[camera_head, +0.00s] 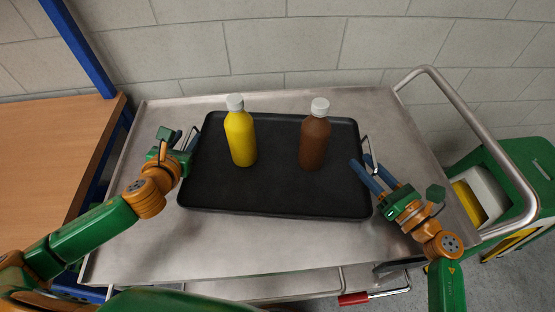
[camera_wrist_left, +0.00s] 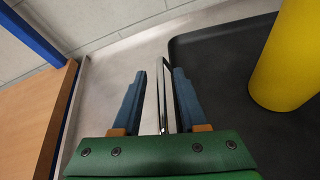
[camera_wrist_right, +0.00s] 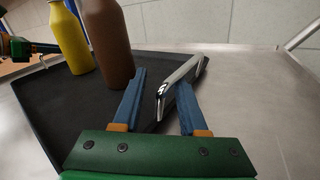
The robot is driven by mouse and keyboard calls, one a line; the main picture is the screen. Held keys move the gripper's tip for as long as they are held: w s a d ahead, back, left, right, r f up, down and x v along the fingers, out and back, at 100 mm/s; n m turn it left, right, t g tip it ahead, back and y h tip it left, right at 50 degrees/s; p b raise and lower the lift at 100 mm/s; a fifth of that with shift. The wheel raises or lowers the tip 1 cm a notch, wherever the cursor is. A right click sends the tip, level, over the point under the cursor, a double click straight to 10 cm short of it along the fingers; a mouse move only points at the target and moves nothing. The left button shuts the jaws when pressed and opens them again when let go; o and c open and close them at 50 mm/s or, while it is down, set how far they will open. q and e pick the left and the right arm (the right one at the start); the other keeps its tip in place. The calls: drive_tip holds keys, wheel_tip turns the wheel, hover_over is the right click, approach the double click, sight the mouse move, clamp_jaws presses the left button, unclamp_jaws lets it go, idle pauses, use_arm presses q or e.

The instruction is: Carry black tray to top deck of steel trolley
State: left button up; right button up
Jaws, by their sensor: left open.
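The black tray (camera_head: 270,195) lies flat on the top deck of the steel trolley (camera_head: 250,245). A yellow bottle (camera_head: 240,138) and a brown bottle (camera_head: 314,142), both white-capped, stand upright on it. My left gripper (camera_head: 184,141) is open at the tray's left handle, which shows as a thin metal bar (camera_wrist_left: 162,95) between the fingers.
A wooden table (camera_head: 45,150) with a blue post (camera_head: 80,45) stands at the left. The trolley's push handle (camera_head: 480,130) rises at the right, beside a green bin-like object (camera_head: 530,185). A block wall is behind. Bare deck surrounds the tray.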

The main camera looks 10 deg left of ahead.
drive_tip(key=v, duration=1.1)
drive_tip(key=shift+s+d+r, duration=0.1)
drive_tip(key=shift+s+d, duration=0.05)
drive_tip(key=shift+s, duration=0.05)
